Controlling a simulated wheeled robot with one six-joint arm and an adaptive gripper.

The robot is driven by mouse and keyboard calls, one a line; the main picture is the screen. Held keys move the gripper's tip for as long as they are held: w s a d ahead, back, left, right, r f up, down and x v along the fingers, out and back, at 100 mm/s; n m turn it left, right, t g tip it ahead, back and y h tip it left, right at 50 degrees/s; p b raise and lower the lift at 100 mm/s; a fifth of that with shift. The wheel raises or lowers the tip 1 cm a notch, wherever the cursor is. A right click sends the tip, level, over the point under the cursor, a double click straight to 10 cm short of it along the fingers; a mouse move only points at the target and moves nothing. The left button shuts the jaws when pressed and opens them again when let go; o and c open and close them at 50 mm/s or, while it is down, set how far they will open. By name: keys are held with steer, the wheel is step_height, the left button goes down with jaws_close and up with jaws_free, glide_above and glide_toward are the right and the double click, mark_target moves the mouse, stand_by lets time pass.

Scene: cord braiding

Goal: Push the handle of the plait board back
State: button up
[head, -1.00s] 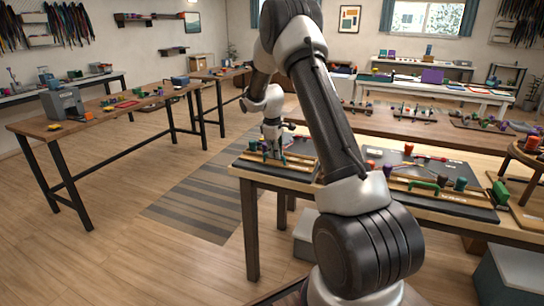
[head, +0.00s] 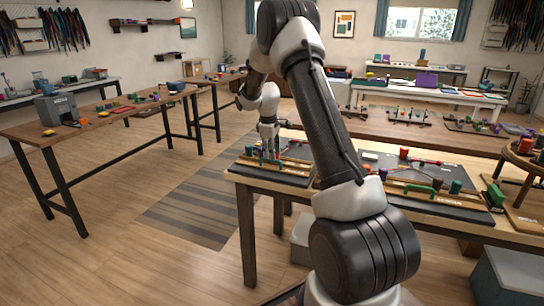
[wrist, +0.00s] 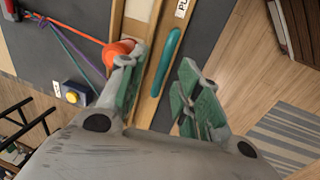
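The plait board (wrist: 215,40) is a dark mat with wooden rails, and it fills the upper left of the wrist view. Its teal bar handle (wrist: 166,62) lies along a rail. My gripper (wrist: 158,88) is open, with green-padded fingers to the left and right of the handle in that view. I cannot tell whether either finger touches it. The left finger overlaps an orange peg (wrist: 117,52) on the board. In the head view my gripper (head: 269,150) is pointed down at the board on the left end of the near table, and hides part of it.
A second dark board with a green handle (head: 420,188) and pegs lies to the right on the same table. A yellow button (wrist: 72,97) sits on the board in the wrist view. Open floor with a striped rug (head: 195,205) lies left of the table.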

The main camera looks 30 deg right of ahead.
step_height(320, 180, up, 9)
steer(key=s+a, duration=0.1)
steer(key=shift+a+r, duration=0.15)
steer(key=shift+a, duration=0.05)
stand_by(0.4)
